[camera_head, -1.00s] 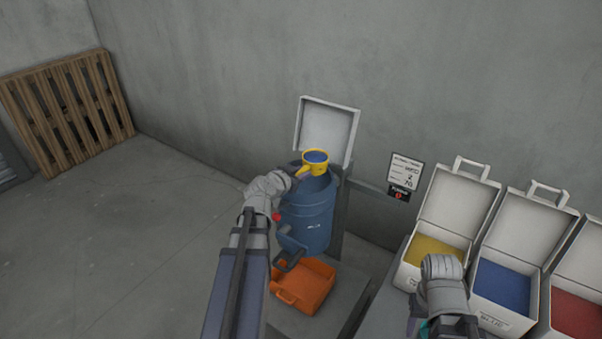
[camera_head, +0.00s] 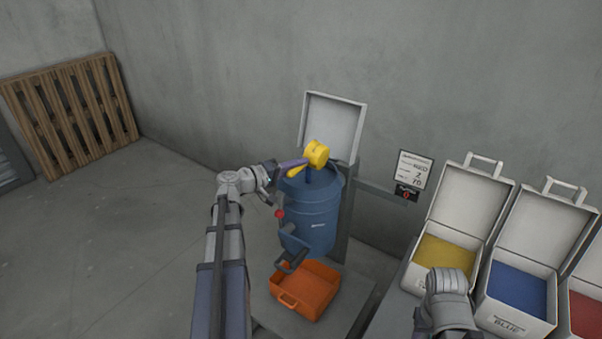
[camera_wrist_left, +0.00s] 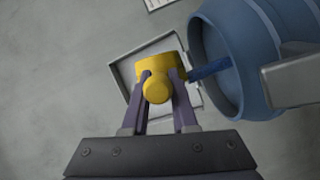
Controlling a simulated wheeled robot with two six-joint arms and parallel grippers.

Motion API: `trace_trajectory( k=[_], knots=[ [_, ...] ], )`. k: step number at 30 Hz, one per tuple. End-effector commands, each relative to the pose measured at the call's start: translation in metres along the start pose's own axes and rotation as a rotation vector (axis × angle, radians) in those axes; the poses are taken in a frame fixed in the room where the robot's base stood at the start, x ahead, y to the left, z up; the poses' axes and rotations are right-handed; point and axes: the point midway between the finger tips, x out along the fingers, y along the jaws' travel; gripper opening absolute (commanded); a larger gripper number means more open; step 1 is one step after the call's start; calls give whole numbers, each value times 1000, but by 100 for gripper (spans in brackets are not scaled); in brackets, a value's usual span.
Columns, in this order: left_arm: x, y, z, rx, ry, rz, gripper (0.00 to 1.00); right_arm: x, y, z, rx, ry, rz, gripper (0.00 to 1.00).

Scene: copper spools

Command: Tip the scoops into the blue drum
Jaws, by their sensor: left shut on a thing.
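My left gripper (camera_head: 298,164) is shut on the handle of a yellow scoop (camera_head: 318,152) above the blue drum (camera_head: 312,215). The scoop is tipped on its side, its mouth turned away from the head camera. In the left wrist view, the scoop (camera_wrist_left: 172,68) is between my fingers (camera_wrist_left: 163,85). A blue stream (camera_wrist_left: 209,69) runs from it into the mouth of the drum (camera_wrist_left: 236,60). The drum's inside is mostly hidden. My right arm shows at the lower right, but its fingers do not.
An open white lid (camera_head: 331,122) stands behind the drum. Open white boxes hold yellow (camera_head: 445,254), blue (camera_head: 520,288) and red material (camera_head: 588,312). A sign (camera_head: 414,170) and red button (camera_head: 406,195) are beside the drum.

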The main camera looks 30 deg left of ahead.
Motion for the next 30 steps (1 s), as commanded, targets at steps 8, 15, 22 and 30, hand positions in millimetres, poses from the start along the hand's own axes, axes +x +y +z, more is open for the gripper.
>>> trace_trajectory(
  k=[8,15,22,30],
  knots=[
    [-1,-24,-2,-183,1,75,0,38,-4,-2,1,0,0,50],
    [-2,-34,-6,-318,1,129,0,59,-6,-3,1,0,0,50],
    [-3,-37,-8,-398,1,162,0,67,-6,-4,1,0,0,50],
    [-4,-36,-9,-416,1,169,0,68,-6,-4,1,0,0,50]
  ],
)
